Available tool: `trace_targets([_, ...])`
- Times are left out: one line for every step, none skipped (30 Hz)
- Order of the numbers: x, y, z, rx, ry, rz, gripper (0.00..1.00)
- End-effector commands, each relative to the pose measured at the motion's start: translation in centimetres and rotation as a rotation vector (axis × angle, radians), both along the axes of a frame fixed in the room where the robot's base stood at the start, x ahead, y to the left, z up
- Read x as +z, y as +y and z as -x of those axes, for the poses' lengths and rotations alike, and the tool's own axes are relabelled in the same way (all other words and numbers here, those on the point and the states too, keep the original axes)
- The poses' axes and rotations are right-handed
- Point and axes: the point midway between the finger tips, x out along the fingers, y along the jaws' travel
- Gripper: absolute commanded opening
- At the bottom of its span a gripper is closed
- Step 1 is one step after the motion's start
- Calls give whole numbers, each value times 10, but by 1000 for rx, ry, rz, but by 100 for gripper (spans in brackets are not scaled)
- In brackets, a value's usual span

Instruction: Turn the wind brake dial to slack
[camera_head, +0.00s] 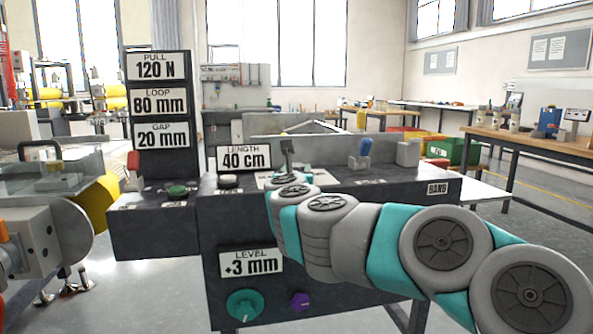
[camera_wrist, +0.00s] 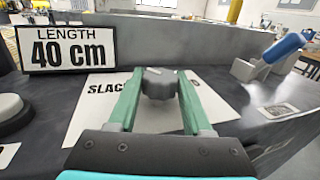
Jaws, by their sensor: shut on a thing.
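The wind brake dial (camera_wrist: 159,84) is a dark, ridged knob on a white plate (camera_wrist: 222,98) in the wrist view. The word SLACK shows in part on the plate, left of the knob, its end covered by a finger. My gripper (camera_wrist: 160,92) has its two green fingers on either side of the knob and is shut on it. A pale mark shows on the knob's top, too small to read its direction surely. In the head view my arm hides the dial, and the plate (camera_head: 268,180) shows only in part.
A LENGTH 40 cm sign (camera_head: 243,158) stands left of the dial. A blue-handled lever (camera_head: 364,152) stands to the right. A white button (camera_head: 229,181) and a green button (camera_head: 177,190) lie to the left. A green knob (camera_head: 244,304) and a purple knob (camera_head: 300,301) sit on the front panel.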

Motion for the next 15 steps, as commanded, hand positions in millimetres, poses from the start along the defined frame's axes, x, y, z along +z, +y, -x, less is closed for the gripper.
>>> trace_targets([0, 0, 0, 0, 0, 0, 3])
trace_targets([0, 0, 0, 0, 0, 0, 0])
trace_targets([0, 0, 0, 0, 0, 0, 0])
trace_targets([0, 0, 0, 0, 0, 0, 0])
trace_targets([0, 0, 0, 0, 1, 0, 0])
trace_targets([-1, 0, 0, 3, 1, 0, 0])
trace_targets([-1, 0, 0, 7, 1, -1, 0])
trace_targets([-2, -1, 0, 14, 1, -1, 0])
trace_targets([-2, -1, -1, 28, 2, -3, 0])
trace_targets([-3, -1, -1, 43, 3, -5, 0])
trace_targets([-4, -1, -1, 60, 4, -5, 0])
trace_targets([-4, -3, -1, 83, 3, -5, 0])
trace_targets([-4, -3, -1, 105, 3, -4, 0])
trace_targets([-4, -2, -1, 128, 3, -4, 0])
trace_targets([-4, -3, -2, 154, 4, -4, 0])
